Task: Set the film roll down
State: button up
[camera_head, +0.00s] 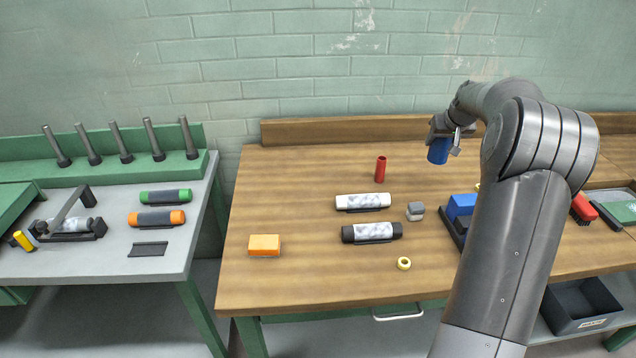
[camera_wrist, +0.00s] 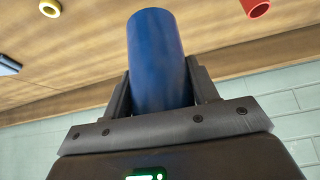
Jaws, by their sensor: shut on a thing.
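My gripper (camera_head: 446,130) is shut on a plain blue roll (camera_head: 438,153), the only thing I hold. It hangs near the back of the wooden table (camera_head: 310,278), left of my arm; it appears to be above the top, though the gap is hard to judge. In the wrist view the blue roll (camera_wrist: 155,60) stands out between both fingers of my gripper (camera_wrist: 160,85). Lying on the table are a white-ended roll (camera_head: 363,202) and a black-ended roll (camera_head: 372,232), both with a pale, silvery middle.
An orange block (camera_head: 264,244), a small grey block (camera_head: 415,211) and a yellow ring (camera_head: 403,263) lie on the table. A blue block (camera_head: 461,206) is partly behind my arm. Green and orange rolls lie on the left bench (camera_head: 115,262). The table's back left is clear.

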jog(key=w+a+n+y, duration=0.1)
jog(key=a+n+y, duration=0.15)
jog(key=a, duration=2.35)
jog(key=shift+n+h, duration=0.35)
jog(key=shift+w+a+f, duration=0.85)
jog(key=shift+a+f, duration=0.95)
jog(key=shift+a, duration=0.05)
jog(key=shift+w+a+f, duration=0.8)
jog(key=shift+a+f, duration=0.95)
jog(key=shift+a, duration=0.1)
jog(key=shift+w+a+f, duration=0.85)
jog(key=shift+a+f, duration=0.95)
jog(key=shift+a, duration=0.05)
jog(key=shift+f, duration=0.15)
jog(key=o, duration=1.2)
jog(key=shift+c, duration=0.2)
